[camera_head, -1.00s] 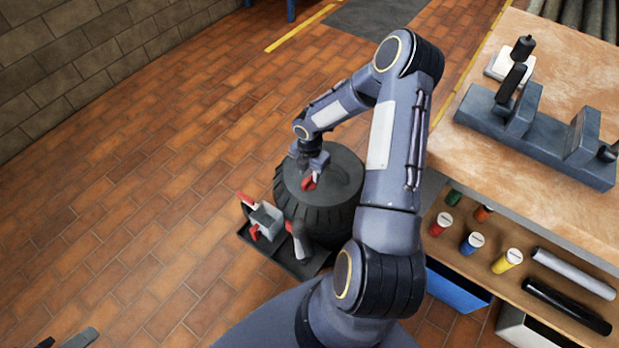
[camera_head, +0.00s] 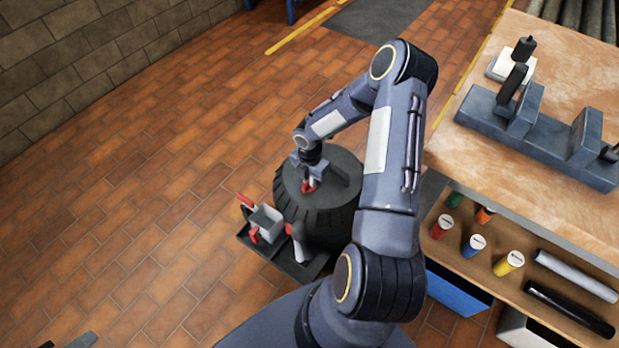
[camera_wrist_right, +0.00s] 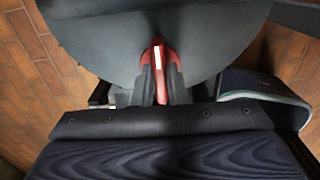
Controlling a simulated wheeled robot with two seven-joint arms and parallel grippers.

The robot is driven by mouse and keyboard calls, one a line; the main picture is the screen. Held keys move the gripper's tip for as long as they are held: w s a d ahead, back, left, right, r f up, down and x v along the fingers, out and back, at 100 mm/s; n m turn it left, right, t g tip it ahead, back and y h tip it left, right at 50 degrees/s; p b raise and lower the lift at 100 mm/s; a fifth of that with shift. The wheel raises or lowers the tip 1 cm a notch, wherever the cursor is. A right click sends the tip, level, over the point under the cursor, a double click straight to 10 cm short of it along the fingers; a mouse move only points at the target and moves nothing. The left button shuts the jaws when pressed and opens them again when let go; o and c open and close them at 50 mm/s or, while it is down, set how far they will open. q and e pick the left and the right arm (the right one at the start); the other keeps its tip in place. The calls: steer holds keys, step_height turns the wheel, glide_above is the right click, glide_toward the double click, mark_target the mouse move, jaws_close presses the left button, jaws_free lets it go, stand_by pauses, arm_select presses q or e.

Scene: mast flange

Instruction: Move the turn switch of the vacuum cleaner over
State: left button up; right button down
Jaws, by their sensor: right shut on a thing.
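The vacuum cleaner (camera_head: 345,205) is a dark, ribbed drum with a flat round top, standing on the floor. Its red turn switch (camera_head: 308,187) sits on the top. In the right wrist view the switch (camera_wrist_right: 158,58) shows a red round base and a bar with a white stripe, the bar pointing along the fingers. My right gripper (camera_head: 309,178) reaches down from above and is shut on the switch bar, one finger on each side. The fingers partly hide the switch. Only grey tips, seemingly of my left gripper (camera_head: 68,341), show at the bottom left edge.
A dark tray (camera_head: 282,262) with a grey box, red-handled tools and a pale-handled item is beside the drum. At right stands a workbench (camera_head: 560,75) with a grey vise-like fixture and a shelf of coloured cylinders. The brick floor at left is clear.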

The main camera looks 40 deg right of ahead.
steer(key=m+b, duration=0.1)
steer(key=m, duration=0.3)
steer(key=shift+m+b, duration=0.3)
steer(key=m+b, duration=0.1)
steer(key=m, duration=0.3)
steer(key=shift+m, duration=0.3)
steer(key=m+b, duration=0.1)
steer(key=m, duration=0.3)
steer(key=shift+b, duration=0.3)
steer(key=shift+m+b, duration=0.45)
steer(key=shift+m, duration=1.85)
steer(key=c, duration=1.4)
jaws_free()
steer(key=shift+c, duration=0.2)
